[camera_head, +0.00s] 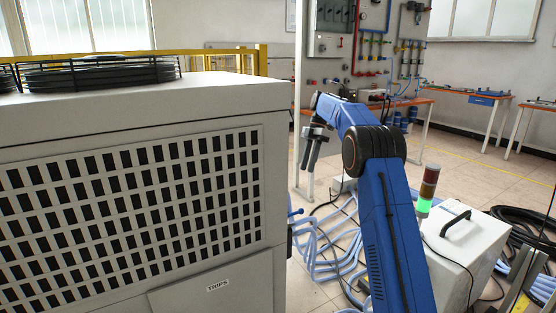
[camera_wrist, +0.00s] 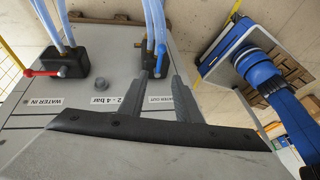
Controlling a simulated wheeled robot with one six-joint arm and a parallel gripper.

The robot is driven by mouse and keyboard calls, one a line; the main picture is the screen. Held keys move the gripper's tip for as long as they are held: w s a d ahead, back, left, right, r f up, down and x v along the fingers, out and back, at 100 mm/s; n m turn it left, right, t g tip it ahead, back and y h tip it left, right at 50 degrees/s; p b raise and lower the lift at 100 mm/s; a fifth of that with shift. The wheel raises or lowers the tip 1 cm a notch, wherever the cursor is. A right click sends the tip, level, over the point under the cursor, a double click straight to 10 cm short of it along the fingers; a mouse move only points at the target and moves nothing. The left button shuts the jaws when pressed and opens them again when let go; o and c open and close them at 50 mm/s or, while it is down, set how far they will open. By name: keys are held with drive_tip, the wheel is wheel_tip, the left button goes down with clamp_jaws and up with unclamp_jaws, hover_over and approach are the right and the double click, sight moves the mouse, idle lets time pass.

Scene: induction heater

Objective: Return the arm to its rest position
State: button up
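My blue arm (camera_head: 388,215) rises at the right of the head view and bends at a dark elbow toward the back left. My gripper (camera_head: 309,160) hangs fingers-down at its end, beyond the right edge of the large grey cabinet. In the wrist view, two grey fingers of my gripper (camera_wrist: 161,76) stand apart with no held object visible between them. Behind them is a grey panel (camera_wrist: 105,70) with water labels. A blue-handled valve (camera_wrist: 161,60) shows partly behind the fingers. A red-handled valve (camera_wrist: 42,72) is at the left.
The large grey cabinet (camera_head: 140,105) fills the left of the head view. Light blue hoses (camera_head: 325,245) and cables cover the floor below my gripper. A signal tower (camera_head: 427,190) lit green stands by a white box (camera_head: 465,250). Orange-edged tables (camera_head: 465,94) stand at the back.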

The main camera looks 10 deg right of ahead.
drive_tip(key=s+a+r+m+t+h, duration=0.1)
drive_tip(key=s+r+m, duration=0.25)
drive_tip(key=s, duration=0.65)
drive_tip(key=s+a+r+m+t, duration=0.2)
drive_tip(key=s+r+m, duration=0.15)
drive_tip(key=s, duration=0.55)
drive_tip(key=s+a+r+m+t+h, duration=0.1)
drive_tip(key=s+r+m, duration=0.25)
drive_tip(key=s, duration=0.65)
drive_tip(key=s+f+m+t, duration=0.2)
drive_tip(key=s+f+m, duration=0.3)
drive_tip(key=s, duration=0.9)
drive_tip(key=s+f+m+t+h, duration=0.1)
drive_tip(key=s+f+m+t, duration=0.1)
drive_tip(key=s+f+m, duration=0.4)
drive_tip(key=s+f, duration=0.5)
drive_tip(key=s, duration=0.4)
drive_tip(key=shift+s+d+h, duration=0.2)
drive_tip(key=shift+d+h, duration=0.05)
drive_tip(key=shift+h, duration=0.05)
